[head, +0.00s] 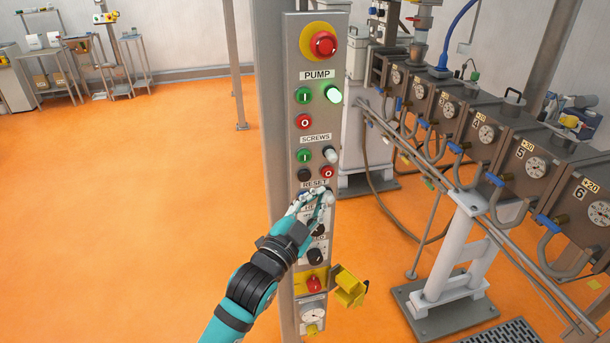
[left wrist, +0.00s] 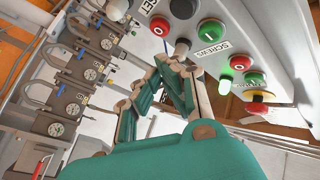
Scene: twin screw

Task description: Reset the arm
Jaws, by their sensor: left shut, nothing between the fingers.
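The grey control panel (head: 319,134) stands upright in the middle of the head view. Its RESET label (head: 314,184) shows just above my left gripper (head: 322,196). The gripper's fingers are together with nothing between them, in front of the panel just below that label, and they hide the control there. I cannot tell whether the fingertips touch the panel. In the left wrist view the closed fingers (left wrist: 170,65) point at the panel, with a black button (left wrist: 183,7) and a dark knob (left wrist: 182,47) close by. My right gripper is not in view.
The panel also carries a red emergency button (head: 323,44), a lit green PUMP lamp (head: 333,94), a green SCREWS button (head: 303,155) and a yellow hinged cover (head: 349,287) low down. Machine units with gauges (head: 487,133) stand at right. Orange floor (head: 150,190) at left is clear.

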